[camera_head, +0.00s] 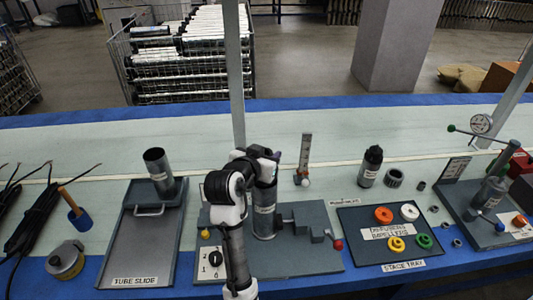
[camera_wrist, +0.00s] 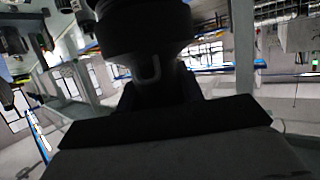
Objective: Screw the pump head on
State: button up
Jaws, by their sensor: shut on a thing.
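A grey metal tube (camera_head: 264,212) stands upright in the grey fixture at the middle of the bench, with a white label on its side. My gripper (camera_head: 268,160) is over its top end, and my wrist hides most of that end. In the wrist view, a dark round part (camera_wrist: 145,30) with a small loop on its side fills the top middle, and my gripper is shut on it. It looks like the pump head, but it is in deep shadow. I cannot tell whether its lower edge touches the tube or how far its thread is engaged.
Right of the fixture (camera_head: 305,262) are a red-knobbed lever (camera_head: 338,244), a dark-topped cylinder (camera_head: 371,168) and a stage tray (camera_head: 365,250) with coloured rings. The tube slide (camera_head: 140,250) lies left.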

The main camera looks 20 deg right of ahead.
jog(key=shift+f+b, duration=0.4)
jog(key=shift+f, duration=0.25)
jog(key=o, duration=1.3)
jog(key=shift+o, duration=0.2)
jog(key=shift+s+a, duration=0.1)
jog(key=p+v, duration=0.6)
jog(key=v, duration=0.7)
jog(key=shift+s+a+r+p, duration=0.15)
jog(key=shift+a+r+p, duration=0.1)
jog(key=shift+p, duration=0.15)
jog(key=shift+f, duration=0.1)
